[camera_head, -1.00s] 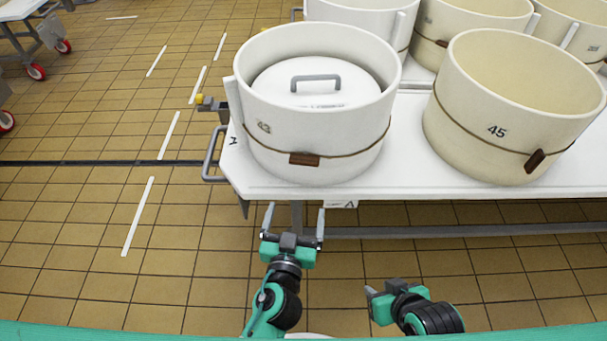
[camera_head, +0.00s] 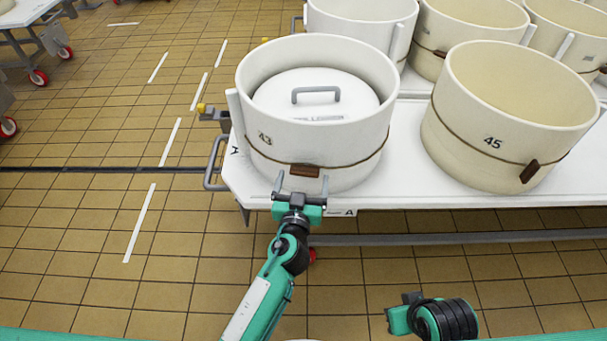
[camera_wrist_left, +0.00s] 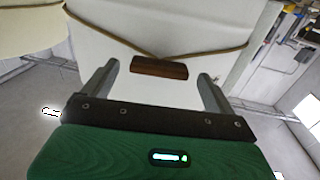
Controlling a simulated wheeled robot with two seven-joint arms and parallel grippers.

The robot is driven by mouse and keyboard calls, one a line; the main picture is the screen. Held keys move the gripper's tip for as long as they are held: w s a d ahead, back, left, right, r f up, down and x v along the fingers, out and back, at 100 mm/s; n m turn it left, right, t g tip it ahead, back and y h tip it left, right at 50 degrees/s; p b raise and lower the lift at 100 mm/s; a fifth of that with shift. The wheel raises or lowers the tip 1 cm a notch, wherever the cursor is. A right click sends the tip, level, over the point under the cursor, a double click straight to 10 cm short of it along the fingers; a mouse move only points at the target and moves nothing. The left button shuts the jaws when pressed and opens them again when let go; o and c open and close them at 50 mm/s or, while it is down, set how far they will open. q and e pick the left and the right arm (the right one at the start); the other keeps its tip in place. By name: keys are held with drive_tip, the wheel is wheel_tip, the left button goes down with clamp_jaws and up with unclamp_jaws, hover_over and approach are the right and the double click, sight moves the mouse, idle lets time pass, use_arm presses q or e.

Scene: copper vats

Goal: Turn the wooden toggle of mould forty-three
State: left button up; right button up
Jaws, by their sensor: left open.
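Mould forty-three (camera_head: 330,140) is a cream tub with a white inner lid and grey handle, at the front left corner of the white table. A brown cord runs round it to its wooden toggle (camera_head: 305,170), a small brown bar lying about level on the front wall. My left gripper (camera_head: 301,182) is open just in front of and below the toggle. In the left wrist view the toggle (camera_wrist_left: 159,68) shows ahead, between and beyond the two fingertips, apart from both. My right gripper (camera_head: 403,312) is low at the bottom of the head view, its fingers mostly hidden.
Mould forty-five (camera_head: 500,150) stands to the right on the table (camera_head: 405,170), with its own toggle (camera_head: 530,171). More moulds stand behind. A grey rail handle (camera_head: 214,163) sticks out at the table's left end.

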use_arm(q)
drive_tip(key=shift+w+d, duration=0.15)
drive_tip(key=shift+w, duration=0.7)
use_arm(e)
drive_tip(key=shift+f, duration=0.3)
use_arm(q)
drive_tip(key=c, duration=1)
